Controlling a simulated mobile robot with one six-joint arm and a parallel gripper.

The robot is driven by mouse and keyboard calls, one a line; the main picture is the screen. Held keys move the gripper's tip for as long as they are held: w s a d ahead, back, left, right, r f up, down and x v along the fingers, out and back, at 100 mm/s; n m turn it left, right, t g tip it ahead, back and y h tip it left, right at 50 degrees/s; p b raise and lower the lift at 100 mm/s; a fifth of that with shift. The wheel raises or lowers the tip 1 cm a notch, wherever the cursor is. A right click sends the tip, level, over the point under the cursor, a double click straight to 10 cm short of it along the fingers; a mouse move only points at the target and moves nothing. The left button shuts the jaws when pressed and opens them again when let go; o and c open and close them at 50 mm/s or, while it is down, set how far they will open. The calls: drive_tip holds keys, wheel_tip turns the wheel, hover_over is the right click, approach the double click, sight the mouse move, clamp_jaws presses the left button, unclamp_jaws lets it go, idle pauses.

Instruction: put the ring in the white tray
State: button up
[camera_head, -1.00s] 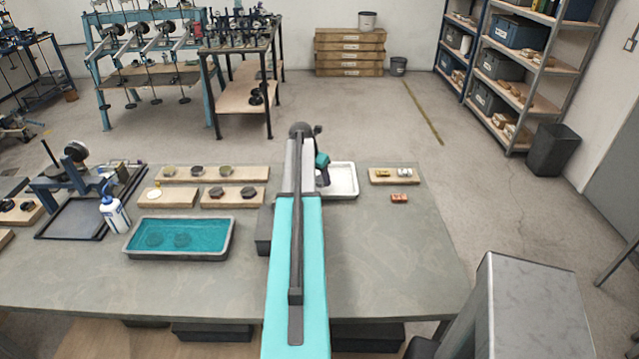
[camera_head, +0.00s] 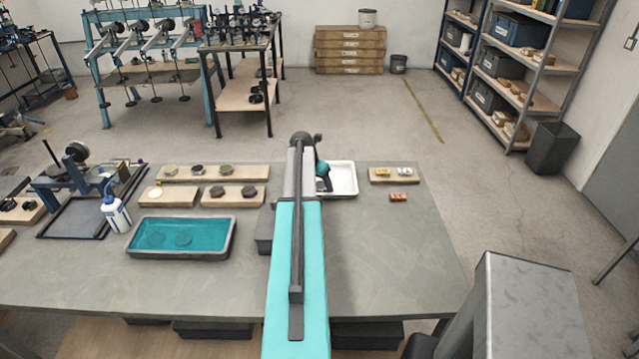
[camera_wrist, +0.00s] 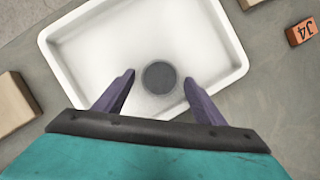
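The white tray (camera_head: 346,186) stands on the bench, right of my arm in the head view; my arm hides its left part. In the wrist view the white tray (camera_wrist: 82,55) fills the upper middle. A round dark grey piece (camera_wrist: 159,77) lies on its floor, apart from the walls. It may be the ring; I cannot make out a hole in it. My gripper (camera_wrist: 158,83) is open, with its two purple fingers spread on either side of the piece and nothing held between them. In the head view my gripper (camera_head: 324,184) is over the tray's left part.
An orange block (camera_wrist: 302,32) marked J4 lies right of the tray. Wooden boards (camera_head: 213,173) with small round parts, a teal-filled tub (camera_head: 226,245) and a white bottle (camera_head: 116,217) stand left. The bench's right front is clear.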

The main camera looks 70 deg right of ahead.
drive_tip(key=shift+a+r, duration=0.1)
drive_tip(key=shift+r, duration=0.15)
drive_tip(key=b+v, duration=0.3)
drive_tip(key=v, duration=0.8)
drive_tip(key=shift+r, duration=0.4)
drive_tip(key=shift+a, duration=0.1)
idle(0.6)
